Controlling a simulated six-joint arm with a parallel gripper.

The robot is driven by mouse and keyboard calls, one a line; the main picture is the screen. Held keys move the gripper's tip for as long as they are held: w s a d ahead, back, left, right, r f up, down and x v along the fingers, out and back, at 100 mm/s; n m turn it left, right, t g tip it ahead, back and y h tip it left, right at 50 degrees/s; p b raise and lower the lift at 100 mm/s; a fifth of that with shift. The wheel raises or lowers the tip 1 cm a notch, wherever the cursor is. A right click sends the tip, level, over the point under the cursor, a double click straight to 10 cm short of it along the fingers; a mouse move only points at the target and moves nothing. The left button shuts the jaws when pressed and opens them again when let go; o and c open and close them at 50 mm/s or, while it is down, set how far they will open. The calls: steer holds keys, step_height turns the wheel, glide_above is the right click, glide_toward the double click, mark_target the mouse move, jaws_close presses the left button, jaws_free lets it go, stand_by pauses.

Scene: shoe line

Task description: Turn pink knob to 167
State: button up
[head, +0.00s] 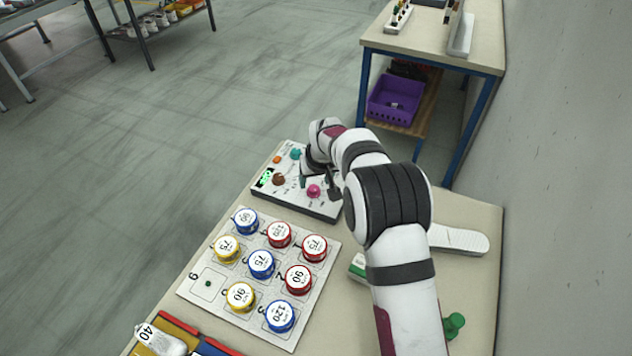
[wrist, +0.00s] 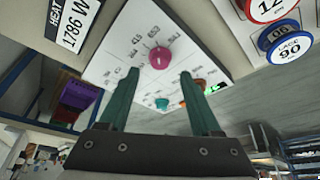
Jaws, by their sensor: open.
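The pink knob (head: 314,191) sits on the near right part of a white control panel (head: 290,203) on the table. It also shows in the wrist view (wrist: 159,58), beyond and roughly between my fingertips, with small printed marks around it that are too small to read surely. My gripper (head: 318,182) is over the panel, close to the pink knob. In the wrist view its two green fingers (wrist: 157,85) are spread apart with nothing between them. A brown knob (head: 278,180), an orange knob (head: 277,159) and a teal knob (head: 296,154) are on the same panel.
A white board (head: 213,298) with several red, blue and yellow labelled discs lies in front of the panel. A white sole-shaped item (head: 459,239) and a green object (head: 454,325) lie right of my arm. A wall runs along the right.

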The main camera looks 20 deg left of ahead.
mark_target(314, 188)
steer(key=x, duration=0.4)
jaws_close()
